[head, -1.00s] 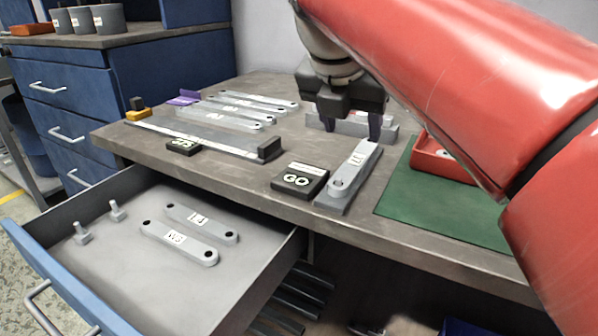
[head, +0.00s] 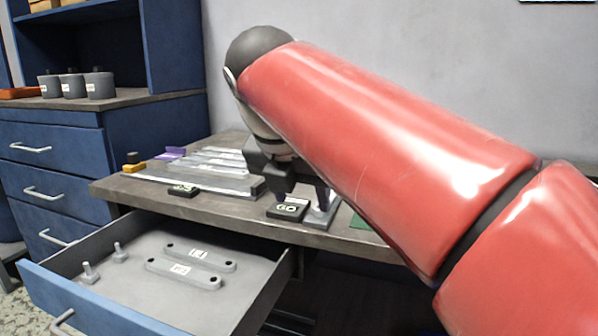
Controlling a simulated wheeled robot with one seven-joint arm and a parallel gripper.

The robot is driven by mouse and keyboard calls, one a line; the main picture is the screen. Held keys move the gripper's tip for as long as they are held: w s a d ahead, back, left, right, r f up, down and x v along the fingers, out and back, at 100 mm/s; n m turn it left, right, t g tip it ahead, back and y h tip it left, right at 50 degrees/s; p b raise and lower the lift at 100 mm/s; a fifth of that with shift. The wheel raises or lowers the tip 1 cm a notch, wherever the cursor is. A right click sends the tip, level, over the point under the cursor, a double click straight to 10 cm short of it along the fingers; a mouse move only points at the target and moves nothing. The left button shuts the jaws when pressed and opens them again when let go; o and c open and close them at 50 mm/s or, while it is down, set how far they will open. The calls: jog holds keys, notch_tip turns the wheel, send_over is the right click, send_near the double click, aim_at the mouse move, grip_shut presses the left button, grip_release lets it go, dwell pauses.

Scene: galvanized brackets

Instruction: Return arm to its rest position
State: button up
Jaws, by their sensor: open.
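My red arm (head: 380,150) reaches from the right edge of the head view toward the upper middle and hides much of the bench's right side. My gripper (head: 292,190) hangs at the end of the arm, pointing down over the bench (head: 235,220), just behind the black GO block (head: 288,210). Its jaws are open, and I see nothing held between them. A grey bracket (head: 322,212) beside the GO block is partly hidden by the gripper and arm.
The open drawer (head: 130,300) holds two labelled brackets (head: 185,272) and two bolts (head: 89,271). Several bars (head: 215,165) lie at the bench's back left, near a second black label block (head: 183,190). A blue cabinet (head: 55,150) with grey cups (head: 100,86) stands left.

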jog(key=s+d+f+m, duration=0.5)
jog(key=f+m, duration=0.3)
jog(key=m, duration=0.2)
jog(key=s+d+f+m+y, duration=0.1)
jog(key=s+d+f+m, duration=0.3)
jog(key=f+m, duration=0.4)
jog(key=s+d+f+m+y, duration=0.1)
jog(key=s+d+f+m, duration=0.4)
jog(key=m, duration=0.8)
notch_tip(320, 180, down, 3)
jog(key=shift+s+d+r+m, duration=0.1)
jog(key=shift+s+d+m, duration=0.2)
jog(key=shift+d, duration=0.45)
